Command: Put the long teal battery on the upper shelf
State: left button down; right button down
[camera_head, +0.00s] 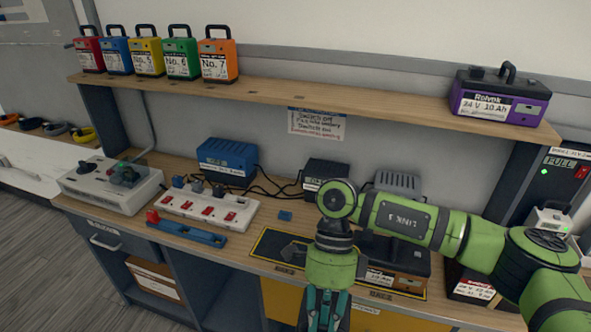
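I cannot pick out a long teal battery in the head view. The upper shelf (330,95) is a long wooden board on the wall above the bench. A purple battery (500,97) with a black top and handle stands near its right end. My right gripper (327,318) hangs from the green arm at the bottom, in front of the bench. It has teal and dark fingers; its tips are cut off by the frame edge, so its opening and any load are hidden. My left gripper is not in view.
Several small coloured batteries, including an orange one (218,60), stand at the shelf's left end; its middle is bare. The bench holds a grey device (110,187), a white power strip (205,208) and a blue box (227,160). My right arm covers part of a dark-and-brown unit (410,282).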

jog(key=w+d+r+n+t+h, duration=0.2)
jog(key=d+n+t+h, duration=0.4)
jog(key=d+n, duration=0.7)
jog(key=r+n+h, duration=0.1)
jog(key=n+h, duration=0.1)
jog(key=n, duration=0.5)
jog(key=shift+d+r+t, duration=0.15)
jog(key=shift+t, duration=0.15)
